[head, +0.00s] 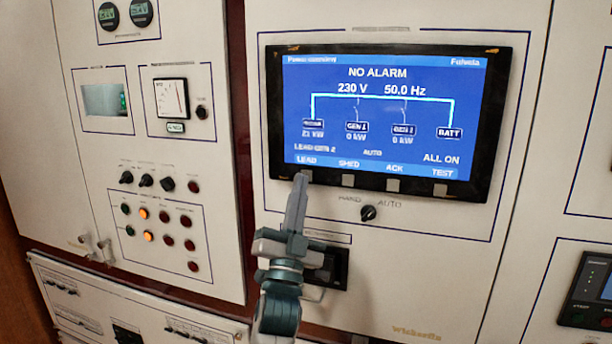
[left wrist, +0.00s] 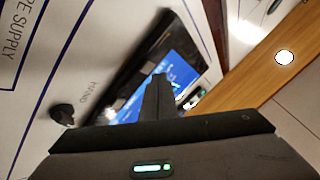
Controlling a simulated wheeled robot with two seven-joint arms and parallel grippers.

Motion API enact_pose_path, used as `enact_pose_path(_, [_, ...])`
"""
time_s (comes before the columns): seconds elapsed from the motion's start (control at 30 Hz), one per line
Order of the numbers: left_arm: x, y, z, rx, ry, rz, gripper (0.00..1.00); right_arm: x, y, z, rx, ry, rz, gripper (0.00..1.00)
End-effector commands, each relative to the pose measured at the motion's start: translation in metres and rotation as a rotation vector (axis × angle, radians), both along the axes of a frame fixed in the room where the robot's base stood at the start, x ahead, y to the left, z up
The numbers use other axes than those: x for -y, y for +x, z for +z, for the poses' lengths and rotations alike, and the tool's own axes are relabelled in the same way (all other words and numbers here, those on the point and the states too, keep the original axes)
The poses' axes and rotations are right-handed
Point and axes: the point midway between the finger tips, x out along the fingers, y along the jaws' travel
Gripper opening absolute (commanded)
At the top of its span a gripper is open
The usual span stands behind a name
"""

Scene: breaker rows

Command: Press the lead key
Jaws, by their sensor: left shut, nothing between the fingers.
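The dark-framed display panel (head: 500,120) has a lit blue screen (head: 330,105) reading NO ALARM, with LEAD, SHED, ACK and TEST along its bottom. The lead key, on the lower bezel below LEAD, is mostly covered by the tip of my left gripper (head: 301,180). The fingers are shut and empty, pointing up at that spot; I cannot tell whether they touch the key. In the left wrist view the shut fingers (left wrist: 159,95) overlap the tilted screen (left wrist: 182,70), and the key cannot be made out. My right gripper is not in view.
Grey keys sit under SHED (head: 347,180), ACK (head: 392,185) and TEST (head: 440,190). A black HAND/AUTO knob (head: 368,213) is below the display. A black handle fitting (head: 335,265) sits behind my gripper. The left cabinet has knobs and lamps (head: 144,213).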

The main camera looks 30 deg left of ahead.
Motion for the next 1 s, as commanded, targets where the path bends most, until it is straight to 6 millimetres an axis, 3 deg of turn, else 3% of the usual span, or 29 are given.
enact_pose_path(0.47, [0.001,-0.005,0.0,-0.001,0.0,0.0,0.0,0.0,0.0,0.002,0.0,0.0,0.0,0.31])
enact_pose_path(1.0, [0.011,-0.045,0.0,-0.002,0.0,0.001,0.0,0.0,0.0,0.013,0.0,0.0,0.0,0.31])
